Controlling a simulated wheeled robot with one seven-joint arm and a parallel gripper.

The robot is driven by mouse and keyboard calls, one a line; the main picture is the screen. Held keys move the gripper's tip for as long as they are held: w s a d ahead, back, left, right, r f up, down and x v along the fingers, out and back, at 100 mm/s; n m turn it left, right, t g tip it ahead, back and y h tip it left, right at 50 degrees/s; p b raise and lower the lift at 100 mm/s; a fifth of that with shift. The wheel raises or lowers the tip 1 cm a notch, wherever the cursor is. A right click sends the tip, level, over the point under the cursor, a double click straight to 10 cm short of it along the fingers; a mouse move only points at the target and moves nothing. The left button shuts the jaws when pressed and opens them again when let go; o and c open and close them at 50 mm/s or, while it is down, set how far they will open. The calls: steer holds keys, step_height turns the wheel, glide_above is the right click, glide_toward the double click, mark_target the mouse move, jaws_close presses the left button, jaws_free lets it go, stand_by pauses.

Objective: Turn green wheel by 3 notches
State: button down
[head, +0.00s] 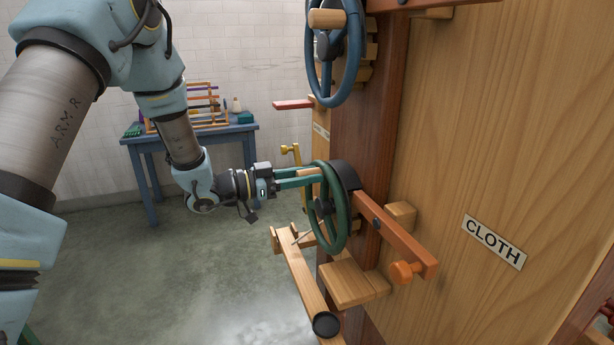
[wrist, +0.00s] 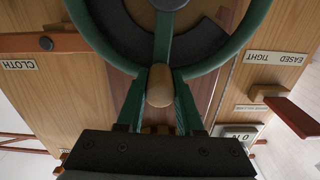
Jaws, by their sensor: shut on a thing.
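The green wheel (head: 342,215) stands upright on the side of the wooden post, below the blue wheel. It has spokes, a dark hub and a wooden handle. My gripper (head: 311,177) reaches it from the left and is shut on the handle near the wheel's upper rim. In the wrist view the green wheel (wrist: 236,48) fills the top, and its wooden handle (wrist: 160,86) sits between the two green fingers of my gripper (wrist: 160,95). A dark curved plate (wrist: 205,40) shows behind the wheel. Any notches are not clear in either view.
A blue wheel (head: 352,58) with a wooden handle is above. An orange-brown bar (head: 398,232) with a knob juts right, near a CLOTH label (head: 493,241). A wooden block (head: 352,284) and rail (head: 300,275) lie below. A blue table (head: 185,133) stands at the back left.

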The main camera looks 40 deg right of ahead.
steer(key=s+m+b, duration=0.1)
steer(key=m+b, duration=0.1)
steer(key=b, duration=0.1)
steer(key=s+a+f+m+b, duration=0.1)
steer(key=s+m+b, duration=0.1)
steer(key=b, duration=0.1)
steer(key=s+f+m+b, duration=0.1)
steer(key=m+b, duration=0.1)
steer(key=b, duration=0.2)
steer(key=shift+s+a, duration=0.3)
steer(key=shift+a, duration=0.1)
steer(key=shift+r, duration=0.1)
steer(key=c, duration=0.5)
jaws_free()
steer(key=shift+c, duration=0.2)
steer(key=b, duration=0.1)
glide_toward(332, 190)
steer(key=w+a, duration=0.2)
steer(key=a, duration=0.1)
steer(key=shift+w+a+f, duration=0.3)
steer(key=shift+f, duration=0.05)
